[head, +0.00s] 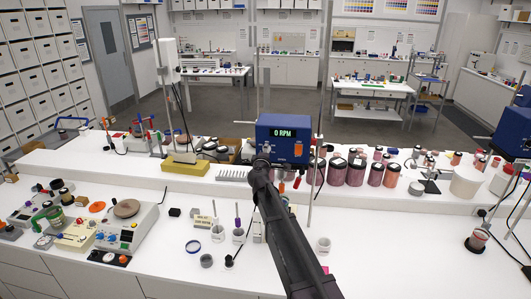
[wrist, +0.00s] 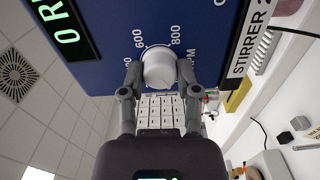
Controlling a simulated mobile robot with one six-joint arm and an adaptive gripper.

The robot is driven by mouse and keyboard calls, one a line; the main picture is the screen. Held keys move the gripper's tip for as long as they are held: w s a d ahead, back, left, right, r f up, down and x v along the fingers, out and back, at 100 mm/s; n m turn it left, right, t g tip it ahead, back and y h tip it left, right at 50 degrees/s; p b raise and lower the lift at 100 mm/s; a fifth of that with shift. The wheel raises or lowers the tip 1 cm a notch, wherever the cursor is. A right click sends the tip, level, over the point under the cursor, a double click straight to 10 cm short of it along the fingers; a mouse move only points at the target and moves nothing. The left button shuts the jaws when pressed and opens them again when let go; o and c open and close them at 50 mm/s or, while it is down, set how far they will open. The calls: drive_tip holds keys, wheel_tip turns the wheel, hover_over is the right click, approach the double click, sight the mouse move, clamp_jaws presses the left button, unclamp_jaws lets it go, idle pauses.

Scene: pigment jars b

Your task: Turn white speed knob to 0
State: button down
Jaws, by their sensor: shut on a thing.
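The blue stirrer box (head: 284,139) stands on the raised shelf in the head view, and its green display (head: 290,132) reads 0 RPM. In the wrist view the white speed knob (wrist: 159,68) sits on the blue front panel (wrist: 105,55), with marks 600 and 800 beside it. My gripper (wrist: 159,75) has one finger on each side of the knob and is shut on it. The knob's pointer and its 0 mark cannot be made out. In the head view my arm hides the knob and most of my gripper (head: 262,163).
Several dark red jars (head: 355,170) stand right of the stirrer. A metal stand rod (head: 318,110) rises close beside it. A yellow block (head: 185,166) lies to the left. Small cups (head: 239,236) stand on the lower white bench (head: 280,270).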

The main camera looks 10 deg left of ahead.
drive_tip(key=shift+c, duration=1.7)
unclamp_jaws()
drive_tip(key=s, duration=1.2)
drive_tip(key=shift+a, duration=0.2)
